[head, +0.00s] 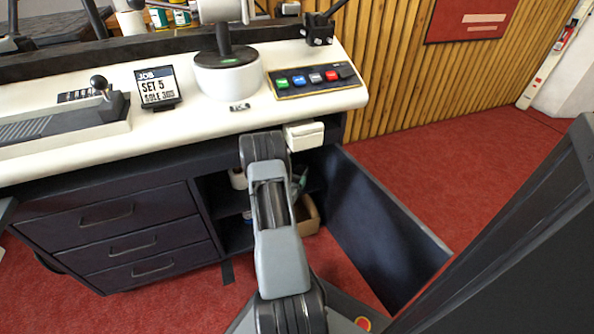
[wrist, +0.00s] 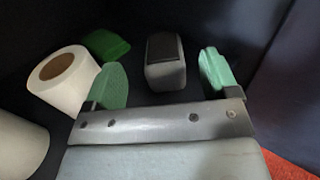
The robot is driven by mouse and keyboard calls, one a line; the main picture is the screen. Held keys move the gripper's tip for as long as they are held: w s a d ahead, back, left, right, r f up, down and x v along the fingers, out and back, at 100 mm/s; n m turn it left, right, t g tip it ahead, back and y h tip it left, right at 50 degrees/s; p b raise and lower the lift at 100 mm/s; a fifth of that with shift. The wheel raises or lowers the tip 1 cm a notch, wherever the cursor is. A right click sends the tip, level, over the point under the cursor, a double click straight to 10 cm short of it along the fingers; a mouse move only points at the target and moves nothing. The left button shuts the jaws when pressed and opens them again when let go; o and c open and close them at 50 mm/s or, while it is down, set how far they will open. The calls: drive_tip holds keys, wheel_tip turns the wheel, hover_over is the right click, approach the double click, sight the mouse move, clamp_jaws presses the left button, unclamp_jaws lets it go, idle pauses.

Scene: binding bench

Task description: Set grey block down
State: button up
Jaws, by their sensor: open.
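In the wrist view, the grey block (wrist: 166,74) with a dark top stands on a dark surface inside the cabinet. My gripper (wrist: 163,70) has its two green fingers wide apart. The block shows between and slightly beyond the fingers, with gaps on both sides, so it is not gripped. In the head view my arm hides the block and the gripper.
In the wrist view, a white roll (wrist: 65,80) lies left of the left finger, a green item (wrist: 105,44) lies behind it, and another pale roll (wrist: 18,146) is at lower left. A dark cabinet panel (head: 385,230) stands right of my arm.

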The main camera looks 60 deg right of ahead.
drive_tip(key=s+a+p, duration=0.1)
drive_tip(key=a+p, duration=0.1)
drive_tip(key=a, duration=0.5)
drive_tip(key=s+a+r+m+g+y, duration=0.1)
drive_tip(key=a+r+m+g+y, duration=0.1)
drive_tip(key=a+r+m+g, duration=0.35)
drive_tip(key=s+a+r+m+g+y, duration=0.1)
drive_tip(key=a+r+m+g+y, duration=0.15)
drive_tip(key=r+m, duration=0.5)
drive_tip(key=a+r+m+t+y, duration=0.2)
drive_tip(key=a+r+y, duration=0.1)
drive_tip(key=a, duration=0.6)
drive_tip(key=a+r+m+t+y, duration=0.2)
drive_tip(key=a+y, duration=0.4)
drive_tip(key=a, duration=0.4)
drive_tip(key=s+a+r+m+t+y, duration=0.1)
drive_tip(key=a+r+t+y, duration=0.3)
drive_tip(key=a, duration=0.6)
drive_tip(key=shift+a+r+m+b, duration=0.15)
drive_tip(key=shift+r+m+b, duration=0.15)
drive_tip(key=shift+m, duration=0.6)
drive_tip(key=shift+s, duration=0.1)
